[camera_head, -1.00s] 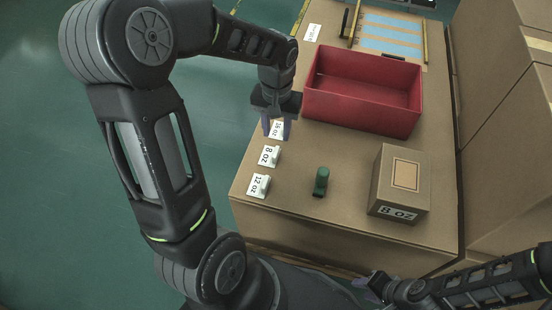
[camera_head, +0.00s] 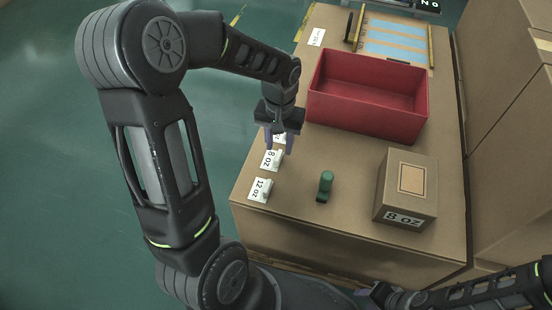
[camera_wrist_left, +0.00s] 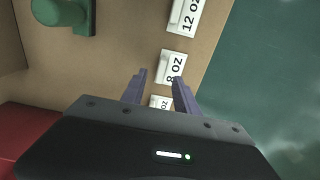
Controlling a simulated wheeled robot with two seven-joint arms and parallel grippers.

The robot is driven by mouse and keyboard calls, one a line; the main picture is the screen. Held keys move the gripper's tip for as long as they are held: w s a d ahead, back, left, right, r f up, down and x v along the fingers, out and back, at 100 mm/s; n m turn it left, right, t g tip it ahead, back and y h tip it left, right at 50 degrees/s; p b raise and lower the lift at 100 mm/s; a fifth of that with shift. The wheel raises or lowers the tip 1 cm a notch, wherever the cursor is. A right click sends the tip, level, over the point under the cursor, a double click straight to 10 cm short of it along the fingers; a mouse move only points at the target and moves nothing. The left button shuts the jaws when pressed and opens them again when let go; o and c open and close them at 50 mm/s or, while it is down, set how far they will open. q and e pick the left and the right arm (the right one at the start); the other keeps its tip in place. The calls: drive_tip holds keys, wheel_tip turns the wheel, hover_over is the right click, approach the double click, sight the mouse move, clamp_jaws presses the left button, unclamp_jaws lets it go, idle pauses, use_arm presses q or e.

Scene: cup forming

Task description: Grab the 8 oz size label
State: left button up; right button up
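The white 8 oz size label (camera_head: 271,160) sits on the cardboard surface near its left edge, between the 12 oz label (camera_head: 259,190) and another label (camera_head: 279,138) partly hidden by my gripper. My left gripper (camera_head: 279,146) is open and empty, just behind and above the 8 oz label. In the left wrist view, the 8 oz label (camera_wrist_left: 172,66) lies just beyond the open fingertips (camera_wrist_left: 160,78), and the 12 oz label (camera_wrist_left: 186,16) is farther off. My right gripper (camera_head: 366,292) is at the bottom of the head view, far from the labels; its fingers are too small to judge.
A red bin (camera_head: 368,98) stands behind the labels. A green stamp-like object (camera_head: 325,186) stands right of them. A cardboard box marked 8 oz (camera_head: 405,190) is at the right. The surface between labels and green object is clear.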

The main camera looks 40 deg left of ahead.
sight(278, 155)
use_arm(q)
wheel_tip(278, 155, down, 5)
drive_tip(key=shift+f+b, duration=0.15)
drive_tip(key=shift+b, duration=0.85)
clamp_jaws()
idle(0.4)
